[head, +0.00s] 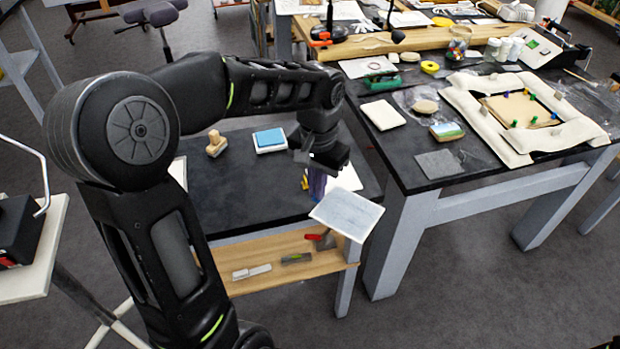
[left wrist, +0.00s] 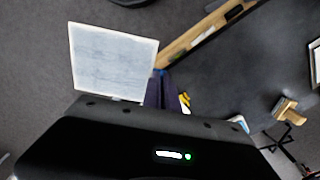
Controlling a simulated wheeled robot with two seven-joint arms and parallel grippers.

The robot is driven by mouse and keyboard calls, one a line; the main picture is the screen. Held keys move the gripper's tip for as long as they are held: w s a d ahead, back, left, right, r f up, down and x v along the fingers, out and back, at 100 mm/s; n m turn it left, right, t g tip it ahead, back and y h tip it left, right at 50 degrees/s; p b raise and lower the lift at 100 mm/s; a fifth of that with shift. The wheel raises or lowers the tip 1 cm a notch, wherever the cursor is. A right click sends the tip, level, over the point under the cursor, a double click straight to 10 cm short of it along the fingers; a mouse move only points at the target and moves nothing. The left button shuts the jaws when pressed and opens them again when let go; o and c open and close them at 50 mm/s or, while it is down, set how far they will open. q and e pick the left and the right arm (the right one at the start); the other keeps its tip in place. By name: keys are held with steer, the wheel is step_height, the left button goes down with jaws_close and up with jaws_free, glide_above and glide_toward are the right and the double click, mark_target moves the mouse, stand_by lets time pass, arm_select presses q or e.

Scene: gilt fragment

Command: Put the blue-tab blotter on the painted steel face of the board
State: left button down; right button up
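My left gripper (head: 318,172) points down over the right end of the low dark table. A dark purple shape shows just below it, and in the left wrist view (left wrist: 158,92); I cannot tell whether this is its fingers or something in them. A pale grey-white rectangular panel (head: 347,213) lies right beside it, beyond the table's front corner; it shows large in the left wrist view (left wrist: 112,62). I cannot tell if it is the board's painted face or the blotter, nor if it touches the gripper. No blue tab is clear. My right gripper is not in view.
The low dark table (head: 232,190) holds a wooden stamp-like tool (head: 216,143) and a blue-topped pad (head: 270,140). A wooden shelf (head: 272,277) with small tools is below. A larger table (head: 405,170) at right holds papers, pads and a cushioned frame (head: 470,110).

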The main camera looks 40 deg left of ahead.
arm_select(q)
steer(key=w+d+f, duration=0.3)
steer(key=d+f, duration=0.2)
steer(key=f, duration=0.4)
steer(key=w+d+f, duration=0.3)
steer(key=d+f, duration=0.3)
steer(key=f, duration=0.4)
steer(key=shift+w+f, duration=0.15)
steer(key=shift+f, duration=0.15)
steer(key=shift+d, duration=0.1)
